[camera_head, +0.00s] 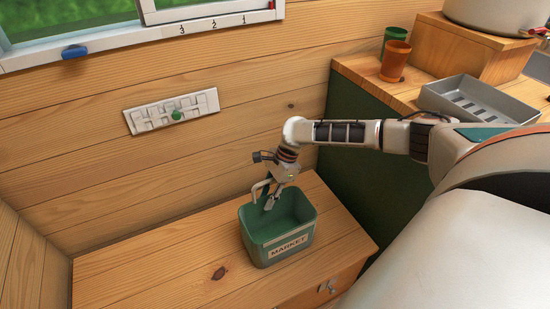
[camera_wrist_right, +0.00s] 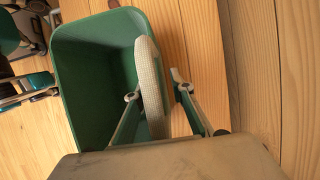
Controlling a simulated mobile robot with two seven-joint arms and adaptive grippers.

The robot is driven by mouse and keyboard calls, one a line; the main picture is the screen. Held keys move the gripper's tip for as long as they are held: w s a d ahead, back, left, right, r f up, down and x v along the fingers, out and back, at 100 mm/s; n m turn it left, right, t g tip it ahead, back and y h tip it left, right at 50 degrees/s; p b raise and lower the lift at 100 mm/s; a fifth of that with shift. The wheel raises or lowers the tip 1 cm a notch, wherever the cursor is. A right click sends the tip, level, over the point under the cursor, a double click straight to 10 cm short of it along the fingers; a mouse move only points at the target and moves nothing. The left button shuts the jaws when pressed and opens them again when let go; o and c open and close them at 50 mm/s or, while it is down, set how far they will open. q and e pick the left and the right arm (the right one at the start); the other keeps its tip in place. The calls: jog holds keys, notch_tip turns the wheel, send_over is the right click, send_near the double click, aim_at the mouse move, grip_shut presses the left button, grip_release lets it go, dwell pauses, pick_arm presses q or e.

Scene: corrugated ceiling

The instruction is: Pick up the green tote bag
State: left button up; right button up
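The green tote bag (camera_head: 262,243), with a "MARKET" label on its front, stands upright and open on the low wooden cabinet. Its pale loop handle (camera_wrist_right: 150,88) rises from the rim at the side nearest the wall. My right gripper (camera_head: 270,203) is at the tote's back rim, reaching down from above. In the right wrist view its two fingers (camera_wrist_right: 155,86) are apart, one on each side of the handle. One finger is over the tote's inside and the other over the wood outside. A gap shows between the handle and the outer finger. My left gripper is in neither view.
The wooden cabinet top (camera_head: 150,270) is clear to the left of the tote. A plank wall with a white switch panel (camera_head: 172,111) is behind. A higher green-sided counter at right holds a grey tray (camera_head: 478,100), an orange cup (camera_head: 395,61) and a green cup (camera_head: 394,36).

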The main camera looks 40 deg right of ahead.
jog(key=shift+r, duration=0.1)
grip_shut()
